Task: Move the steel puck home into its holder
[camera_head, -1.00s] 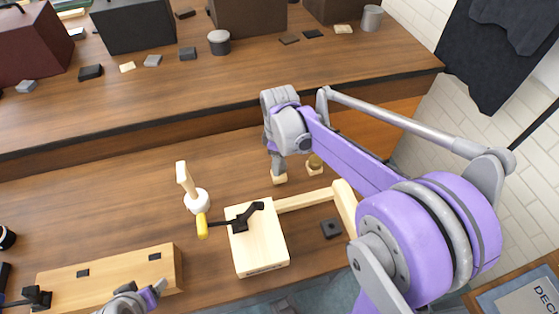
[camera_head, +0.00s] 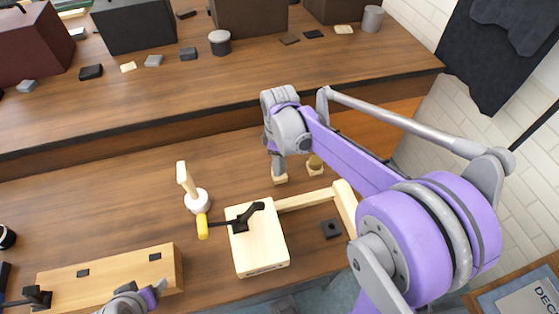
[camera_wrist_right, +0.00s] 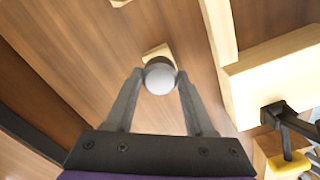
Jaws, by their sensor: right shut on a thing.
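My right gripper (camera_head: 279,170) reaches down over the table behind the clamped wooden block. In the right wrist view its fingers (camera_wrist_right: 159,80) are shut on the round grey steel puck (camera_wrist_right: 160,76). A small pale wooden piece (camera_wrist_right: 155,52), which looks like the holder, shows just past the puck. It also shows in the head view (camera_head: 280,179), at the fingertips. I cannot tell whether the puck touches it or is seated. The puck is hidden in the head view. My left gripper (camera_head: 148,295) is partly seen at the bottom left; its jaws are unclear.
A second small wooden piece with a brownish top (camera_head: 315,165) stands close right of the right gripper. In front are a pale block (camera_head: 260,252) with a black, yellow-handled clamp (camera_head: 203,228) and wooden rails (camera_head: 306,200). A white-based upright (camera_head: 197,201) stands left.

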